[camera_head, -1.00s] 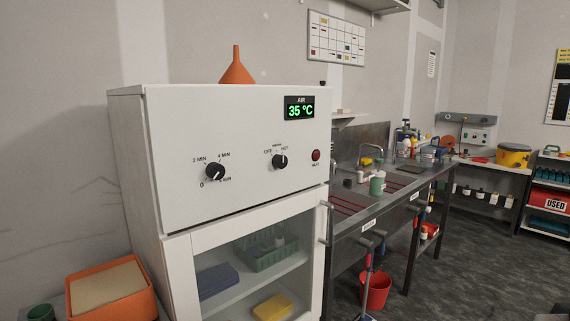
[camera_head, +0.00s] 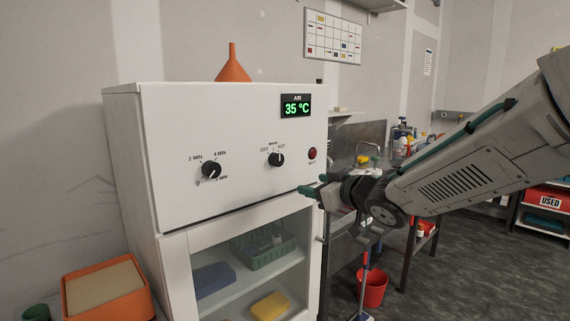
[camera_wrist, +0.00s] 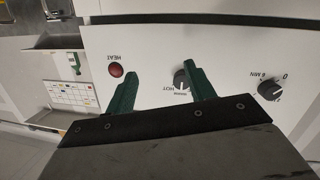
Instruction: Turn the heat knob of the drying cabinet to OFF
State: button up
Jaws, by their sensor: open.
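The heat knob (camera_head: 276,160) is a round black knob on the white drying cabinet (camera_head: 175,135), with OFF, WARM and HOT around it. Its pale mark looks turned toward the HOT side. My gripper (camera_head: 313,185) is open and empty, in front of the panel, right of and below the knob in the head view. In the wrist view the green fingers (camera_wrist: 162,66) stand apart. The knob (camera_wrist: 181,76) shows between them, closer to the right finger. No contact shows. The red heat lamp (camera_head: 312,153) is right of the knob and also shows in the wrist view (camera_wrist: 116,70).
A timer knob (camera_head: 211,170) is on the panel's left. The display (camera_head: 296,106) reads 35 °C. An orange funnel (camera_head: 233,66) stands on top of the cabinet. The glass door is below the panel. A sink bench (camera_head: 372,135) and red bucket (camera_head: 372,288) are to the right.

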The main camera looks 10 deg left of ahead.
aim_at(280, 161)
jog(key=w+a+r+y, duration=0.1)
jog(key=a, duration=0.1)
jog(key=w+a+r+n+y, duration=0.1)
jog(key=a, duration=0.2)
jog(key=w+a+r+y, duration=0.1)
jog(key=a+r, duration=0.1)
jog(key=a, duration=0.1)
jog(key=shift+w+a, duration=0.1)
jog(key=shift+w, duration=0.05)
jog(key=shift+r, duration=0.1)
jog(key=c, duration=1)
